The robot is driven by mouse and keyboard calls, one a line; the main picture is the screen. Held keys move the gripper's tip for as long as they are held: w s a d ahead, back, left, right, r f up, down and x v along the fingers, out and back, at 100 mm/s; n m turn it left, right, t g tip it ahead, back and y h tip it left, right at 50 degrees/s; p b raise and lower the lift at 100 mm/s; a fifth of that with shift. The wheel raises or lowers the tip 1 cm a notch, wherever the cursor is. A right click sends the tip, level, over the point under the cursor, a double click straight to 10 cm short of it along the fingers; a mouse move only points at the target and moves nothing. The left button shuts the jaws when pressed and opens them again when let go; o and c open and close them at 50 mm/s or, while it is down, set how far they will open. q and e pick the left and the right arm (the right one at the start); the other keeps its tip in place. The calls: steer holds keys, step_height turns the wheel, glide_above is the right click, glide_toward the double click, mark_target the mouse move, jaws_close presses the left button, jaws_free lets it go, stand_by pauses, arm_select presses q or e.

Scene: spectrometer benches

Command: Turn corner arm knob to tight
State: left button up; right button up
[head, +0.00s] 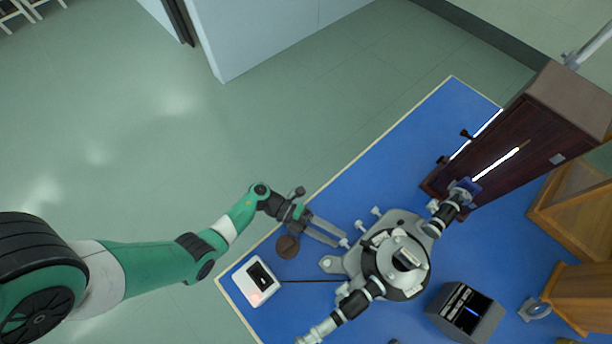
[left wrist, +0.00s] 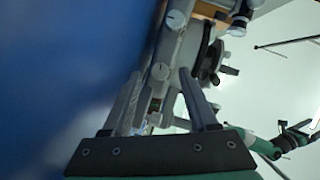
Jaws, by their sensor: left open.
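The grey spectrometer (head: 418,284) stands on the blue-topped bench, with a round central table and two dark tubes. Several small pale knobs stick out on its side toward my left arm. One knob (head: 375,211) is at the upper end, another (head: 360,226) is below it. Two white-faced knobs (left wrist: 175,19) (left wrist: 160,71) show in the left wrist view. I cannot tell which is the corner arm knob. My left gripper (head: 343,240) is open, its fingertips close to the knobs. In the left wrist view the lower knob appears between its fingertips (left wrist: 160,76); contact is unclear.
A small white device (head: 254,283) with a dark screen sits near the bench's left corner. A dark wooden cabinet (head: 530,130) stands at the upper right. A dark box (head: 465,312) is at the lower right. The bench's upper strip (head: 400,160) is clear.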

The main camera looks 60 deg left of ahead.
arm_select(q)
steer(key=v, duration=1)
steer(key=shift+s+a+r+p, duration=0.1)
steer(key=shift+s+a+p, duration=0.15)
steer(key=shift+a+p, duration=0.05)
steer(key=shift+c, duration=0.3)
steer(key=shift+c, duration=1)
